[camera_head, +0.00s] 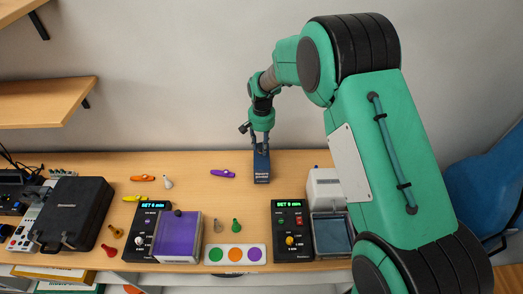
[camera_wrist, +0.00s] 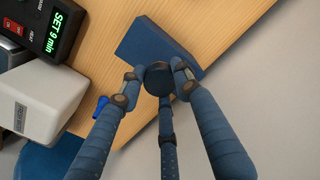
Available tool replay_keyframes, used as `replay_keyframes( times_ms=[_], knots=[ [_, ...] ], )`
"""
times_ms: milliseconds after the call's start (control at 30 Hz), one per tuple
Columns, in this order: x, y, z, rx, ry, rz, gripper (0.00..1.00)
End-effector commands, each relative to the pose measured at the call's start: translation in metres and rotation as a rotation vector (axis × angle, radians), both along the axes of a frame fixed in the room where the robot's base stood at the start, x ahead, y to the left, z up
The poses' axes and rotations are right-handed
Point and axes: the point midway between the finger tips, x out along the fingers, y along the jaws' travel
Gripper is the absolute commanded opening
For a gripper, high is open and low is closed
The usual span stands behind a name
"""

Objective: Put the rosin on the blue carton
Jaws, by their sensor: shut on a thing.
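The blue carton (camera_head: 262,170) stands on the table near the wall in the head view, with pale lettering on its front. Its blue top also shows in the wrist view (camera_wrist: 142,38). My gripper (camera_head: 262,149) points down at the carton's top. In the wrist view my gripper (camera_wrist: 157,75) is shut on a small dark round disc, the rosin (camera_wrist: 158,82), held over the carton's near side. I cannot tell whether the rosin touches the carton. In the head view the fingers hide the rosin.
A purple tool (camera_head: 223,174) lies left of the carton. Two timer boxes (camera_head: 293,222) (camera_head: 146,228) stand in front, and a white device (camera_head: 325,188) at the right. A dark case (camera_head: 72,215) lies at the left. A small blue item (camera_wrist: 102,104) is near the gripper.

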Motion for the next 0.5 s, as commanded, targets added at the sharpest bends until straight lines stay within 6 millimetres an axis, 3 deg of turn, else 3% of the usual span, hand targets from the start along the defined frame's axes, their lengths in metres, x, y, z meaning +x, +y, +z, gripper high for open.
replay_keyframes(
  times_ms=[500],
  knots=[
    [0.0035, 0.0009, -0.0046, 0.000, 0.001, 0.000, 0.10]
  ],
)
